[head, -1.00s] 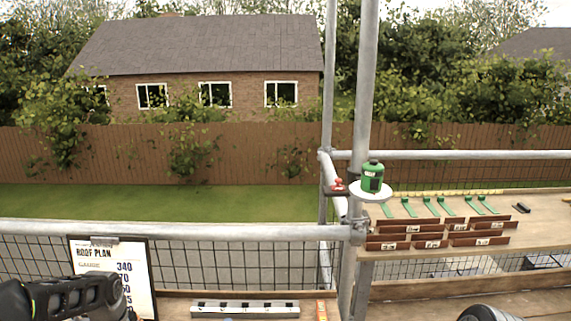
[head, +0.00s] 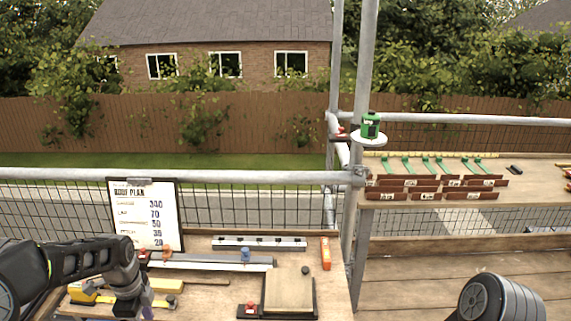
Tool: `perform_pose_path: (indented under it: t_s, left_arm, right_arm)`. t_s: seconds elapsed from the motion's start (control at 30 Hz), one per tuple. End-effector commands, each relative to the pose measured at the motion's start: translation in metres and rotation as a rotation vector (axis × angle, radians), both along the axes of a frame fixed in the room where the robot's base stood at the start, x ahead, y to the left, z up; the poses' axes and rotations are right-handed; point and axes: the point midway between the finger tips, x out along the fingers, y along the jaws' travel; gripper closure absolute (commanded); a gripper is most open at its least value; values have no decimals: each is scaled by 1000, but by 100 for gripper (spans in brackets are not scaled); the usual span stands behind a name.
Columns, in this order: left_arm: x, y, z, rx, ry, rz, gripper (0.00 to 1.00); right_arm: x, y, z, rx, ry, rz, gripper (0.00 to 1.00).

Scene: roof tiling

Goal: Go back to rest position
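My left arm comes in from the left in the head view, over the left part of the near workbench (head: 215,296). Its far end points down at the bottom of the picture, and its fingertips cannot be made out. Part of my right arm shows at the bottom right, above the deck boards. My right gripper is out of the picture. I cannot see anything held by either gripper.
The bench bears a roof plan board (head: 147,215), a grey rail (head: 259,243), an orange level (head: 326,253) and a wooden block (head: 289,291). Scaffold poles rise beside it. A green laser (head: 370,126) sits on a white disc. The right bench (head: 540,170) holds several brown tiles and green hooks.

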Motion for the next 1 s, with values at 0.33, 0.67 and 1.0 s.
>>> perform_pose_path:
  t_s: [0.33,0.67,1.0]
  left_arm:
    - [31,-25,-15,-109,-155,364,56]
    - [3,-147,-115,-441,-123,1087,56]
    - [-182,-269,-213,-424,186,1648,56]
  right_arm:
    - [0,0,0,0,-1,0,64]
    - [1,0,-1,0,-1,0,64]
    - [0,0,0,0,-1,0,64]
